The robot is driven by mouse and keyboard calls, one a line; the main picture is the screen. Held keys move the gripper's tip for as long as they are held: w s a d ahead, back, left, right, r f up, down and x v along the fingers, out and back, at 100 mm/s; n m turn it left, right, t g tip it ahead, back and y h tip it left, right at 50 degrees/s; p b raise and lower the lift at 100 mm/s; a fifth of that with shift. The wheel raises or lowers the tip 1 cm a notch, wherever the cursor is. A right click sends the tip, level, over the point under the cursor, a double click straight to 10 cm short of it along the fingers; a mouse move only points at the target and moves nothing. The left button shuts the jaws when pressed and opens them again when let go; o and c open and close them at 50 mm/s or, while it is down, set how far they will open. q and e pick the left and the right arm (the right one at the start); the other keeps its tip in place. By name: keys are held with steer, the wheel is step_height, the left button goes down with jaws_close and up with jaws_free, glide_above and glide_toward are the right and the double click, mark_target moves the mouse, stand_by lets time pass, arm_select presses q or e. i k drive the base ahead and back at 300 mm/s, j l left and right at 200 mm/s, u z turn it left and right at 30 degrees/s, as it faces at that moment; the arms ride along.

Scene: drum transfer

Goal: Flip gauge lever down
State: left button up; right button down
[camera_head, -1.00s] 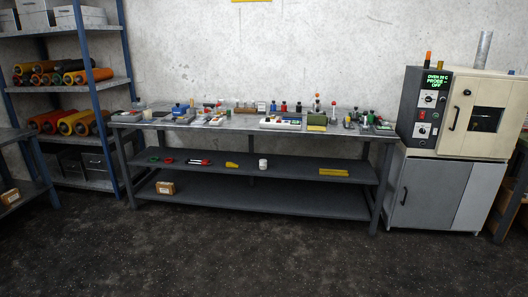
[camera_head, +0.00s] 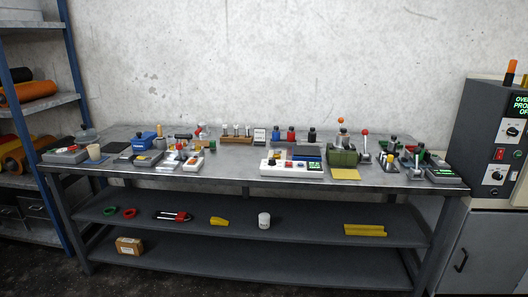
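Several small devices stand on the grey metal bench (camera_head: 225,178). Right of its middle is an olive green device (camera_head: 343,157), with a stalk bearing an orange ball (camera_head: 341,120) at or behind it. Just right of it a lever with a red ball (camera_head: 365,132) stands upright on a small base. I cannot tell which of these is the gauge lever; the parts are too small. More small knobs and dark devices crowd the bench's right end. Neither of my grippers is in view.
A white panel with buttons (camera_head: 290,167) and a yellow sheet (camera_head: 345,174) lie near the bench's front edge. An oven (camera_head: 492,140) stands on a grey cabinet at the right. A blue-framed shelf with rollers (camera_head: 28,92) is at the left.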

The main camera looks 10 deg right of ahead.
mark_target(417, 151)
steer(key=i+z, duration=0.15)
steer(key=i, duration=0.3)
steer(key=i+j+z, duration=0.2)
steer(key=i, duration=0.2)
steer(key=i+j+z, duration=0.15)
steer(key=i, duration=0.3)
steer(key=i+j+z, duration=0.15)
steer(key=i, duration=0.25)
